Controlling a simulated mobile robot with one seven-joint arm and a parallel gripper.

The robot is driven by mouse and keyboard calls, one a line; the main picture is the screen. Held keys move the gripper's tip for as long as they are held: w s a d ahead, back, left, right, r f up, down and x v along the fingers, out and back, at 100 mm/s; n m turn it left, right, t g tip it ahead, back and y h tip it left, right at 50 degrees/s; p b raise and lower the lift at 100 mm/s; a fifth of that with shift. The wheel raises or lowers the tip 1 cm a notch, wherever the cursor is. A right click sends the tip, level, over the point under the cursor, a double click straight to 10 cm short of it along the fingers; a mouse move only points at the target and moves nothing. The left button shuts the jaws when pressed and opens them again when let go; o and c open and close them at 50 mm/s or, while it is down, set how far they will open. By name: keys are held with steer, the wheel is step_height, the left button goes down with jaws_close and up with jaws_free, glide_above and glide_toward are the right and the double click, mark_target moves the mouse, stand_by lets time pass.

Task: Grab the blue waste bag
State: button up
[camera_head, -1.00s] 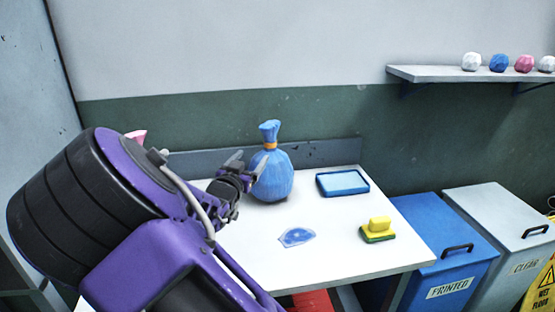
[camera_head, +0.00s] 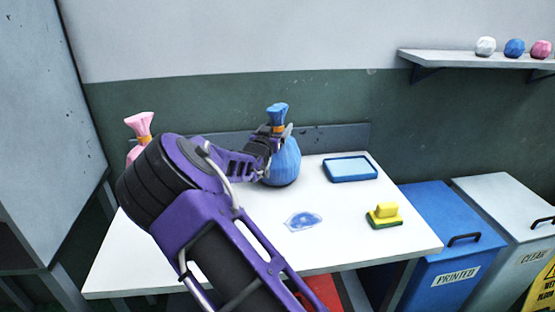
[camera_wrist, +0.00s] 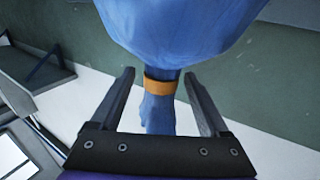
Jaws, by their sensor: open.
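The blue waste bag (camera_head: 283,163) stands upright on the white table, its neck tied with an orange band and its top gathered above. My gripper (camera_head: 279,136) is at the bag's neck, partly hiding it from the left. In the wrist view the bag (camera_wrist: 185,30) fills the top, and its orange band (camera_wrist: 160,86) and neck lie between the two fingers of my open gripper (camera_wrist: 160,92). A gap shows on each side of the neck, so the fingers are around it without closing on it.
A pink bag (camera_head: 139,126) stands at the table's left, partly behind my arm. A blue bin (camera_head: 450,230) and a grey bin (camera_head: 510,215) stand right.

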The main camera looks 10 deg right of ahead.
steer(key=shift+x, duration=2)
steer(key=shift+a, duration=0.1)
jaws_close()
